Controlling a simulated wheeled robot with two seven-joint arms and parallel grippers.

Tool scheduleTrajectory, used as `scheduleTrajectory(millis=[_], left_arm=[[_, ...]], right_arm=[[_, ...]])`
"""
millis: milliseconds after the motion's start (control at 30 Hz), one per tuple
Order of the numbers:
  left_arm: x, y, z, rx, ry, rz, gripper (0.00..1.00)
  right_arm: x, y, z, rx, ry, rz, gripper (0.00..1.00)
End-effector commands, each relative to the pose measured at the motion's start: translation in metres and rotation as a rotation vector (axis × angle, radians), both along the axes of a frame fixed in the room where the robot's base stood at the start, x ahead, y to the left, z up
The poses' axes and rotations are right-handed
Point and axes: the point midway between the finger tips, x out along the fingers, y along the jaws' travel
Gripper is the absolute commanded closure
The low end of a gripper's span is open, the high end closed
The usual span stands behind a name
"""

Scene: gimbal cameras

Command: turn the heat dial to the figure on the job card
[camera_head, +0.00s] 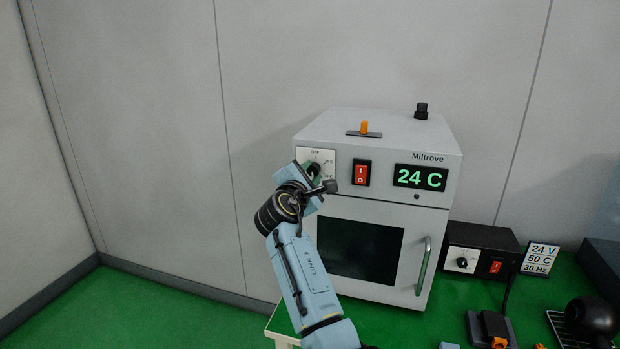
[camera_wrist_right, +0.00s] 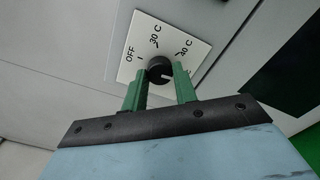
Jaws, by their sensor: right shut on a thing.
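The grey Miltrove oven (camera_head: 440,215) has a white dial plate at its front upper left. The black heat dial (camera_wrist_right: 159,69) sits on that plate (camera_wrist_right: 193,42), which bears OFF and temperature marks; one reads 30 C, another is unclear. My right gripper (camera_wrist_right: 162,72) is shut on the dial, with one green finger on each side. In the head view the gripper (camera_head: 314,174) largely covers the dial. The oven's display (camera_head: 420,177) reads 24 C. The job card (camera_head: 540,258) reads 24 V, 50 C, 30 Hz. My left gripper is out of view.
A red switch (camera_head: 361,173) is close right of the dial. The oven door has a handle (camera_head: 423,266). A black box (camera_head: 478,248) with its own knob and switch stands right of the oven. A black round object (camera_head: 590,317) is at the lower right.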

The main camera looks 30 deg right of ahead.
Motion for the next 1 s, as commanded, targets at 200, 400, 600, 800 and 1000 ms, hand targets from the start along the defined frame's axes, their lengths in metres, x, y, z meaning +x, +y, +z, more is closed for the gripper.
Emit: scheduleTrajectory(millis=[200, 400, 600, 800, 1000], left_arm=[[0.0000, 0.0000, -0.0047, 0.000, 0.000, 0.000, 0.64], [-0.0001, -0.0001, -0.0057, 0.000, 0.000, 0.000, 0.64], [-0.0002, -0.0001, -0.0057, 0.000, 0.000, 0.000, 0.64], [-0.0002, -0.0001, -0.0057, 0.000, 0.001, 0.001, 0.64], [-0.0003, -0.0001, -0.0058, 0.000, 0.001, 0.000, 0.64]], right_arm=[[0.0002, 0.0007, -0.0018, 0.056, -0.060, 0.001, 0.94], [0.0001, 0.0006, -0.0015, 0.075, -0.082, 0.001, 0.94], [0.0002, 0.0007, -0.0013, 0.078, -0.086, 0.001, 0.94], [0.0002, 0.0007, -0.0013, 0.077, -0.085, 0.001, 0.94], [0.0001, 0.0005, -0.0008, 0.076, -0.085, 0.001, 0.50]])
